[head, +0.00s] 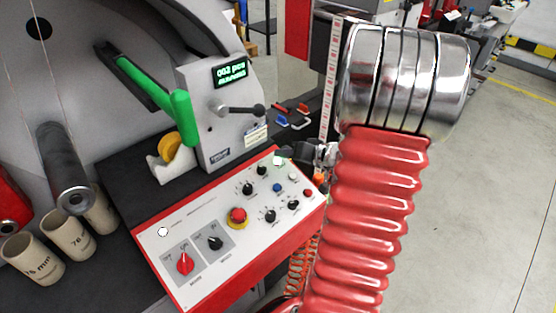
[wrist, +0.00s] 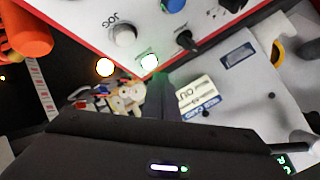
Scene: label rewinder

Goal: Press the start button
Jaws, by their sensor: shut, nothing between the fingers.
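The white control panel (head: 205,212) with a red edge slopes at the centre of the head view. The start button appears to be the lit greenish-white button (head: 278,160) at the panel's upper right corner; it also shows in the wrist view (wrist: 149,61), glowing green. My gripper (head: 284,154) is shut and empty, its dark tip right beside this button in the head view. In the wrist view my gripper (wrist: 163,88) points up from the dark housing, its tip close below the green button. I cannot tell whether it touches.
The panel also holds a red emergency stop (head: 237,215), a red rotary switch (head: 184,262), a blue button (head: 278,188) and several black knobs. A grey post with a green display (head: 230,72) stands behind. A yellow tape roll (head: 171,145) sits left of it. Open floor lies right.

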